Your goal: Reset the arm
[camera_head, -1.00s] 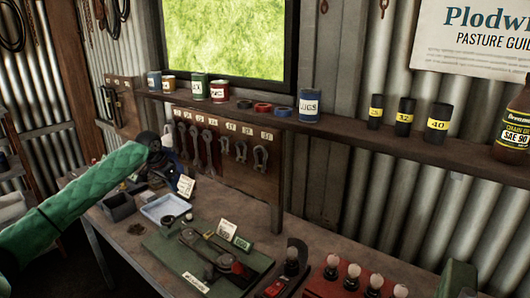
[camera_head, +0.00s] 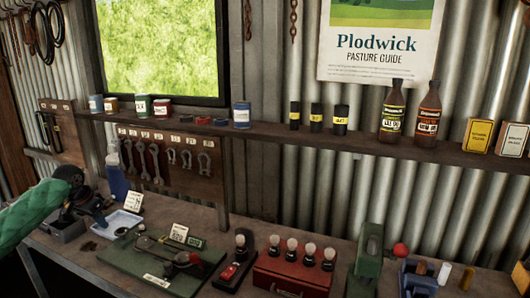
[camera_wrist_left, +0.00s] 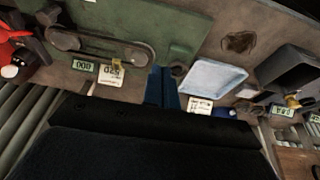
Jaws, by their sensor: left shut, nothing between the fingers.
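My left arm, in a green quilted sleeve, comes in at the left edge of the head view. Its dark left gripper (camera_head: 98,214) is over the left end of the workbench, near the white-blue tray (camera_head: 118,223). In the left wrist view the blue fingers (camera_wrist_left: 163,88) are together with nothing between them. They point toward the bench top, between the green board (camera_wrist_left: 150,25) and the tray (camera_wrist_left: 210,77). My right gripper is not in view.
The bench holds a green board (camera_head: 122,262), a red box of knobs (camera_head: 290,272) and a green upright tool (camera_head: 368,262). A wall shelf (camera_head: 290,138) carries tins and bottles. Spanners (camera_head: 142,160) hang below it. Air in front of the shelf is clear.

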